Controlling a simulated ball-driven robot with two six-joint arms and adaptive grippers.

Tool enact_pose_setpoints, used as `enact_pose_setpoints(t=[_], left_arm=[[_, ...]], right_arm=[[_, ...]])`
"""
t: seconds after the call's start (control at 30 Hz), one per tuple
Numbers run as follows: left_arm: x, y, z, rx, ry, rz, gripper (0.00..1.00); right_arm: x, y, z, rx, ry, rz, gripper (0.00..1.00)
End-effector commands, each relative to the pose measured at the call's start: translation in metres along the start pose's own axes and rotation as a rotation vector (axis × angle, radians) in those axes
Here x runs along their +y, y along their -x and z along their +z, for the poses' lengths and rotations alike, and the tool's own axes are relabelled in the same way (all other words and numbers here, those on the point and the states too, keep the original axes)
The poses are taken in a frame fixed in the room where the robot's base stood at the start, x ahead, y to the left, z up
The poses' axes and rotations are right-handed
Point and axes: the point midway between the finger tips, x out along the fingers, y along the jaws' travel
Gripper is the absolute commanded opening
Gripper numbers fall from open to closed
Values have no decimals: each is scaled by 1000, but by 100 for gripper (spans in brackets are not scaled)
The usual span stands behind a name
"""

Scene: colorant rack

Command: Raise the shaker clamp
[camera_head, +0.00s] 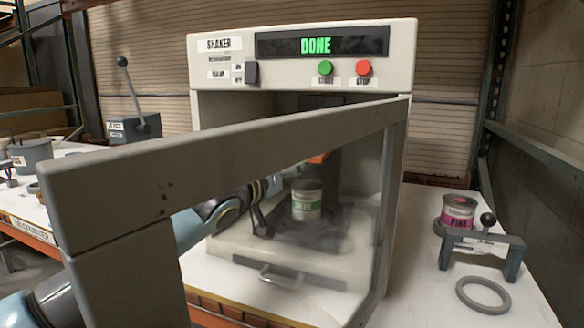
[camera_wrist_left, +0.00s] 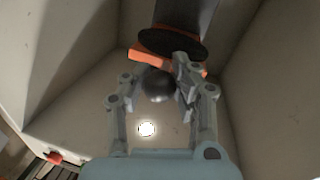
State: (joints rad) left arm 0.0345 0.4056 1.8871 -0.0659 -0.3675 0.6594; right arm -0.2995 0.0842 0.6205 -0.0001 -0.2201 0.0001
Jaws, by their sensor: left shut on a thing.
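The shaker (camera_head: 300,55) is a cream cabinet in the middle of the head view, with a green "DONE" on its display. A can with a white and green label (camera_head: 306,203) stands upright inside. The clamp's black round pad (camera_wrist_left: 172,42) and orange bar (camera_wrist_left: 165,59) show in the left wrist view; a bit of orange (camera_head: 318,158) shows above the can in the head view. My left gripper (camera_head: 260,217) reaches inside, left of the can. In the wrist view its fingers (camera_wrist_left: 160,76) are shut around a dark ball knob (camera_wrist_left: 157,86). The right gripper is out of view.
The shaker's open door (camera_head: 230,152), a grey frame with a clear pane, stands between the camera and my left arm. A pink can (camera_head: 457,212), a grey stand with a lever (camera_head: 484,243) and a grey ring (camera_head: 482,294) are at right. Dispensing equipment (camera_head: 32,155) is at left.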

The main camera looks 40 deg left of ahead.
Motion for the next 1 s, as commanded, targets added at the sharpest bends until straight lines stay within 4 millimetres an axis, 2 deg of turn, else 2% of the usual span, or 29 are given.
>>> enact_pose_setpoints(t=[0.03,0.23,0.27,0.47,0.77,0.87,1.0], left_arm=[[4,-1,-9,20,-2,11,0],[4,-1,-8,21,-2,11,0],[4,-1,-8,21,-2,11,28],[2,-1,-5,14,-1,8,54],[1,2,-2,8,0,5,54],[1,11,-1,6,-2,4,54],[1,39,0,4,-6,5,54]], right_arm=[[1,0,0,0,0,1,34],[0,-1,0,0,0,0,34],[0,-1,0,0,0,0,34],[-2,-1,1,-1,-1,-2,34],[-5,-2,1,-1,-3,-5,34],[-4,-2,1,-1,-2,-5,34],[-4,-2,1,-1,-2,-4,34]])
